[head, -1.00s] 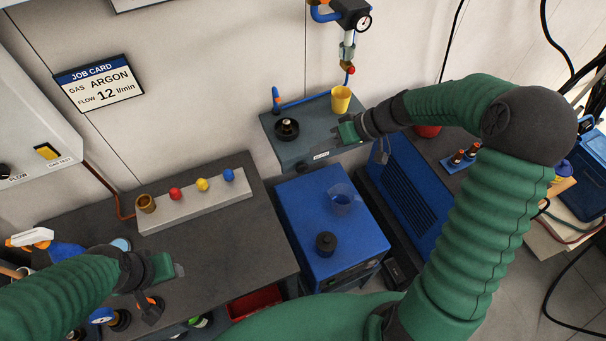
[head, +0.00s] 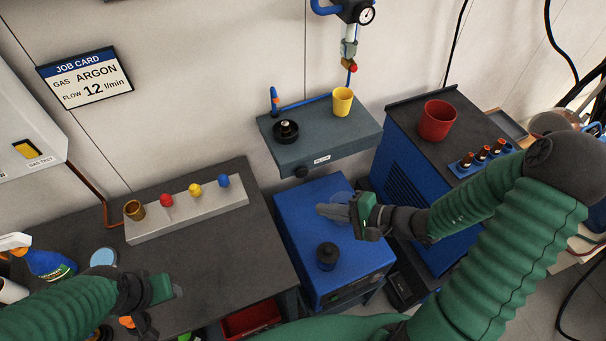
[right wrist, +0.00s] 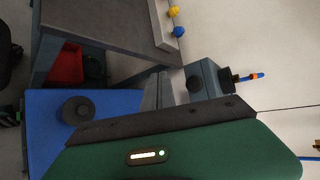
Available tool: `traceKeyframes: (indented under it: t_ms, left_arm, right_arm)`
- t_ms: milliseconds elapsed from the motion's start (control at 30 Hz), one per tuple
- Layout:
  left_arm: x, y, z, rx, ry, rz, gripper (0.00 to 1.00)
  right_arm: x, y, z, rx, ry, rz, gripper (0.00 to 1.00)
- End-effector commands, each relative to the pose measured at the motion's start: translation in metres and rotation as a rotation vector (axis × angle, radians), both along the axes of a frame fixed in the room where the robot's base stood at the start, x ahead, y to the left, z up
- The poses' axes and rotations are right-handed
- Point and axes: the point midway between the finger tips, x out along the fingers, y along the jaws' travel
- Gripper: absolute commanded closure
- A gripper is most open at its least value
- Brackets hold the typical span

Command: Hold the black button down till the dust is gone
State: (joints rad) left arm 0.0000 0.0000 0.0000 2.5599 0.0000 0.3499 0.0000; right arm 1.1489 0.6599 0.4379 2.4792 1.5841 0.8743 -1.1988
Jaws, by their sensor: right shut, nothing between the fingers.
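My right gripper (head: 322,211) is shut and empty. It points left above the blue cabinet (head: 295,215), lower than the knob and apart from it. Its fingers show at the middle of the right wrist view (right wrist: 158,90). My left gripper (head: 178,291) is over the dark bench; its finger gap cannot be made out. I cannot make out any dust.
A yellow cup (head: 342,101) and a black dish (head: 286,132) stand on the grey box. A red pot (head: 437,120) stands at right.

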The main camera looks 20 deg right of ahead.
Motion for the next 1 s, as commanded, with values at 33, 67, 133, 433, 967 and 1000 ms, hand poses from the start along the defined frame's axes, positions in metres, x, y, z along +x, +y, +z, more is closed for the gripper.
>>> traceKeyframes:
  t_ms: [33, 67, 133, 433, 967, 1000]
  left_arm:
    - [0.0, 0.0, 0.001, 0.0, 0.0, 0.0, 0.5]
    - [0.0, 0.0, 0.001, 0.0, 0.0, 0.0, 0.5]
    - [0.0, 0.0, 0.001, 0.0, 0.0, 0.0, 0.5]
    - [0.0, 0.0, 0.002, 0.0, 0.0, 0.0, 0.5]
    - [0.0, 0.0, -0.001, 0.0, 0.0, 0.0, 0.5]
    - [0.0, 0.0, -0.001, 0.0, 0.0, 0.0, 0.5]
  right_arm:
    - [0.004, 0.0, 0.0, 0.0, -0.001, 0.001, 1.0]
    - [0.008, 0.0, 0.0, 0.0, -0.001, 0.001, 1.0]
    - [0.017, 0.001, 0.0, -0.001, -0.002, 0.004, 1.0]
    - [0.061, 0.003, -0.001, -0.002, -0.003, 0.005, 1.0]
    - [0.083, 0.003, 0.0, 0.0, -0.002, 0.001, 1.0]
    - [0.083, 0.003, 0.0, 0.0, -0.002, 0.001, 1.0]
